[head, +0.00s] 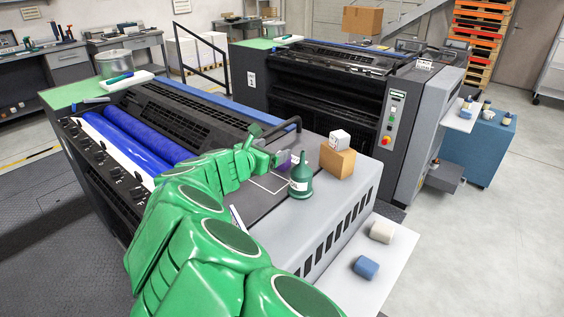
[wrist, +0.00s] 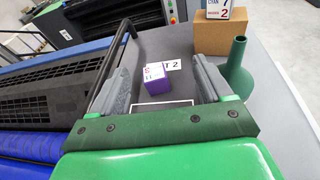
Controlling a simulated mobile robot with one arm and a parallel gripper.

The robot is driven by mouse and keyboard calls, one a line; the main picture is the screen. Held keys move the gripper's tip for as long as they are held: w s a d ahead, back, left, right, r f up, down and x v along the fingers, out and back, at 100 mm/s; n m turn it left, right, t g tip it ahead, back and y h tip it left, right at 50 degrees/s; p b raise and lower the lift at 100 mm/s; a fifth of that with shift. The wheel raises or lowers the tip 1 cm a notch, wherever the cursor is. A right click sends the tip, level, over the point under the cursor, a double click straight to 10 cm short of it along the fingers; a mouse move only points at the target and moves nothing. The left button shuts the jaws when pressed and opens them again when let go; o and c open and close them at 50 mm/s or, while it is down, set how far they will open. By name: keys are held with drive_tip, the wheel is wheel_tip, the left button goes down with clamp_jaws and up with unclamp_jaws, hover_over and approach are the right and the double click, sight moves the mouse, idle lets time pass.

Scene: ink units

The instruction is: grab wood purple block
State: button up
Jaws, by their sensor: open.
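The purple block (wrist: 157,79) has a pale top with red marks and stands on the grey machine top. In the head view the purple block (head: 284,166) is partly hidden by my gripper (head: 278,153). In the wrist view my gripper (wrist: 164,56) is open, with one grey finger on each side of the block in the picture. The block appears between them, with gaps on both sides. I cannot tell whether the fingertips are level with it.
A dark green bottle (head: 301,178) stands close to the right finger. Behind it, a white block with print (head: 340,138) rests on a tan box (head: 337,161). A black curved handle (wrist: 108,65) runs close to the left finger. Blue rollers (head: 136,138) lie left.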

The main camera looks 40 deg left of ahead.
drive_tip(key=shift+n+g+y, duration=0.4)
drive_tip(key=shift+n+g, duration=0.4)
drive_tip(key=f, duration=0.2)
drive_tip(key=w+a+f, duration=0.2)
drive_tip(key=f, duration=0.1)
drive_tip(key=shift+w+a+f, duration=0.15)
drive_tip(key=shift+a+f, duration=0.1)
drive_tip(key=shift+f, duration=0.1)
drive_tip(key=shift+x, duration=3.9)
drive_tip(key=shift+c, duration=0.3)
drive_tip(key=c, duration=1)
drive_tip(key=shift+r, duration=0.1)
